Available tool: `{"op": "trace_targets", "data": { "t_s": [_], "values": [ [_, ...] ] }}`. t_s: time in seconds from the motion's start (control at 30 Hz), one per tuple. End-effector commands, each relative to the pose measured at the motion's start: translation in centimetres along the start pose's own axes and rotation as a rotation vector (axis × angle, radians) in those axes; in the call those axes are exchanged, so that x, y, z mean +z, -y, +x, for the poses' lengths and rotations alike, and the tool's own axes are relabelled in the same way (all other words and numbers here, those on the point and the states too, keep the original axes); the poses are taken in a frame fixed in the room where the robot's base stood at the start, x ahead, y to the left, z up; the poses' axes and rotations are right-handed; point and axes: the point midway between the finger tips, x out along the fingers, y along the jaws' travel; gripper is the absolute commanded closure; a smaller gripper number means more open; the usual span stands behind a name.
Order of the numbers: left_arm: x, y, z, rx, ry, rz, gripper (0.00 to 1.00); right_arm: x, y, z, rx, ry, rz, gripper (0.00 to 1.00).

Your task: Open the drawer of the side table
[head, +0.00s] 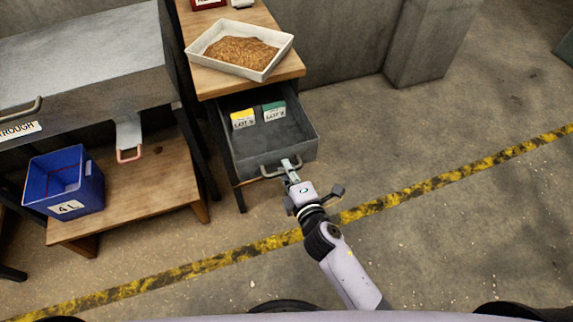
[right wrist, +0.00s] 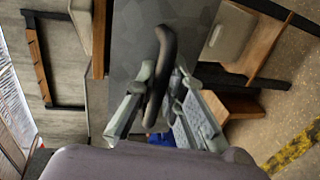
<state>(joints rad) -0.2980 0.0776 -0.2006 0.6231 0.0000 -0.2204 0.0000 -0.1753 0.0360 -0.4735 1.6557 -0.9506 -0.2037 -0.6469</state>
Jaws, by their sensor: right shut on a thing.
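The grey metal drawer (head: 240,160) of the wooden side table (head: 205,82) stands pulled out toward me, with its inside in view. In it lie a yellow-topped card (head: 243,118) and a green-topped card (head: 274,111). My right gripper (head: 290,166) is at the drawer's front and shut on the drawer handle (head: 270,173). In the right wrist view the dark handle (right wrist: 164,65) passes between the fingers of my right gripper (right wrist: 160,95). My left gripper is not in view.
A white tray of brown grain (head: 285,52) stands on the side table. At left are a grey metal trough (head: 75,55) and a blue bin (head: 88,190) on a low wooden platform (head: 150,205). A yellow-black floor line (head: 440,182) crosses open concrete floor.

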Motion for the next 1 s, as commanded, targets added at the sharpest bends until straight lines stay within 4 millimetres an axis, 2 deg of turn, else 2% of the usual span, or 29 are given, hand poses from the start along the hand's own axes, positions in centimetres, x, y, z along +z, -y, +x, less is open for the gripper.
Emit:
{"op": "trace_targets", "data": {
  "t_s": [0.6, 0.63, 0.9, 1.0],
  "values": [
    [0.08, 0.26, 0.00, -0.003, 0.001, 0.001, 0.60, 0.01, 0.07, -0.53, 0.001, 0.000, 0.000, 1.00],
    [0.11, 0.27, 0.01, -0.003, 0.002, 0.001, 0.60, 0.01, 0.07, -0.53, 0.001, 0.000, 0.000, 0.88],
    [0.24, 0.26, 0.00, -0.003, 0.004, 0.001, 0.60, 0.01, 0.04, -0.52, 0.001, 0.000, 0.000, 0.70],
    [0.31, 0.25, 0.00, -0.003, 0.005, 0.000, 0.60, 0.01, 0.03, -0.51, 0.002, 0.000, 0.000, 0.69]
  ]
}}
